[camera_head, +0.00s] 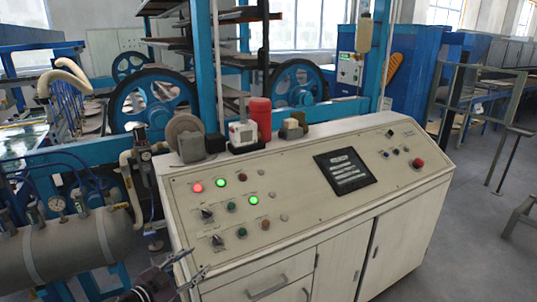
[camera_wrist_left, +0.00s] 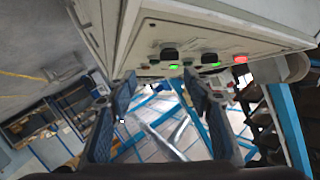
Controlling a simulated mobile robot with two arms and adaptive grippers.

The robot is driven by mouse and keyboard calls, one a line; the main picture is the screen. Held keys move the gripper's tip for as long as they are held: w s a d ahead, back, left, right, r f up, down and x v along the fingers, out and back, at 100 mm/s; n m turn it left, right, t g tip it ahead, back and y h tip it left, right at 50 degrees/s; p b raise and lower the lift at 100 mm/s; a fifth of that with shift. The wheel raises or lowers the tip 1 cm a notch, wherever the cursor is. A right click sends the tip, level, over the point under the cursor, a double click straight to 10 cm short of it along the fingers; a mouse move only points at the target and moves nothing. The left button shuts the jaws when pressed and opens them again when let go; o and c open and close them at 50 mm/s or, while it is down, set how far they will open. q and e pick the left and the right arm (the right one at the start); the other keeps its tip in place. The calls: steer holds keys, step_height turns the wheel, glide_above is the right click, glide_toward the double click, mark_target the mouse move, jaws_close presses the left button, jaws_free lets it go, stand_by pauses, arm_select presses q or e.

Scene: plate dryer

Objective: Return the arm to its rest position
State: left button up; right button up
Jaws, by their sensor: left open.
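My left gripper (camera_head: 196,261) is low in the head view, in front of the left front edge of the cream control console (camera_head: 300,232). Its fingers are apart with nothing between them. In the left wrist view, the two dark fingers (camera_wrist_left: 160,80) point up from the bottom, with a clear gap and the underlying scene showing through. The console panel carries lit red and green lamps, knobs and a black plate (camera_head: 344,170). In the wrist view the panel (camera_wrist_left: 225,33) is tilted beyond the fingertips. My right gripper is not in either view.
A grey tank (camera_head: 80,250) with gauges and hoses stands left of the console, close to my left gripper. Blue-framed machinery with wheels (camera_head: 152,98) is behind it. A metal railing (camera_head: 470,105) stands at the right. Grey floor (camera_head: 440,265) is open right of the console.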

arm_select(q)
steer(key=s+d+f+n+g+y, duration=0.1)
steer(key=s+d+f+n+y, duration=0.4)
steer(key=s+d, duration=0.4)
steer(key=s+a+f+n+g, duration=0.1)
steer(key=s+f+g, duration=0.15)
steer(key=s, duration=0.75)
steer(key=s+a+f+n+g+y, duration=0.1)
steer(key=s+g, duration=0.3)
steer(key=s, duration=0.6)
steer(key=s+a+f+n+g, duration=0.1)
steer(key=s+g, duration=0.2)
steer(key=s, duration=0.7)
step_height(320, 180, down, 30)
steer(key=s+g+b, duration=0.1)
steer(key=s+b, duration=0.1)
steer(key=s, duration=0.1)
steer(key=s+a+f+g, duration=0.1)
steer(key=s+a+f, duration=0.1)
steer(key=s+f, duration=1.3)
steer(key=shift+s+a+f+b, duration=0.2)
steer(key=shift+s+a+b, duration=0.1)
steer(key=shift+s+a, duration=0.15)
